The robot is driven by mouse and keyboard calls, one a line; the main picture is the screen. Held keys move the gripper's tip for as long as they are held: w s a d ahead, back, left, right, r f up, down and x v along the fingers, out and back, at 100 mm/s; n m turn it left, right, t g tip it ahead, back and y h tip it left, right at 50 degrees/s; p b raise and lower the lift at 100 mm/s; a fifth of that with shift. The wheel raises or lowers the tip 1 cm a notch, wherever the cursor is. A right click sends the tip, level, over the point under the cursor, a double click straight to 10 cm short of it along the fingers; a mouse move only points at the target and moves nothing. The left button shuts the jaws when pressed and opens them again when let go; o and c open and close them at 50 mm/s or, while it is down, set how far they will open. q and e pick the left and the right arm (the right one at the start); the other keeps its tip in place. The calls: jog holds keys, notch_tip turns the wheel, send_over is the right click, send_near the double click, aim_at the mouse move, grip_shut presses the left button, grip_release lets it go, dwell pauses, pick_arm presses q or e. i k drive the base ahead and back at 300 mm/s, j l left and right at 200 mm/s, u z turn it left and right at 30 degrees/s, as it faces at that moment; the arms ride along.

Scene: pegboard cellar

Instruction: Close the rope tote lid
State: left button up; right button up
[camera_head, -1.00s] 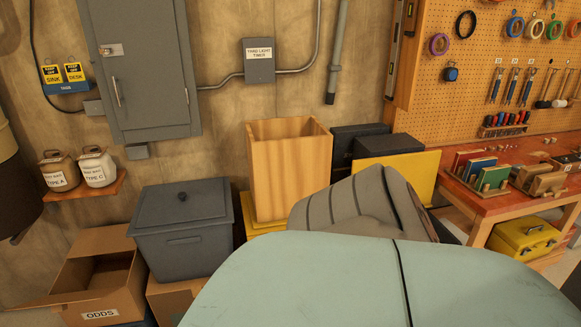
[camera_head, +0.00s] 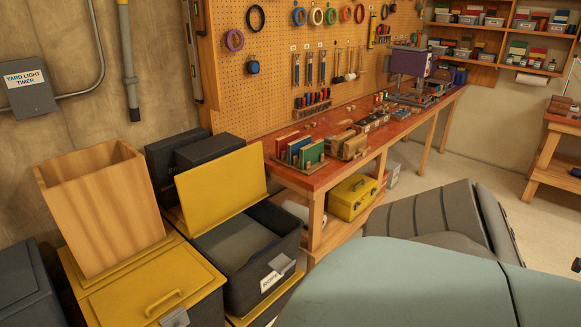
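The rope tote (camera_head: 240,293) is a dark grey bin with a white label on its front, left of centre in the head view. Its yellow lid (camera_head: 221,186) is open and stands tilted up at the back edge of the bin. The inside shows a grey surface. Neither of my grippers is in view.
A closed yellow-lidded tote (camera_head: 150,290) stands left of the rope tote, with a tall wooden box (camera_head: 105,208) on its back part. Black cases (camera_head: 190,155) stand behind the raised lid. A red-topped workbench (camera_head: 315,178) is to the right, with a yellow toolbox (camera_head: 352,197) below.

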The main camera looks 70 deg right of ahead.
aim_at(209, 194)
jog(key=z, duration=1.6)
jog(key=i+l+z, duration=0.15)
jog(key=i+j, duration=0.05)
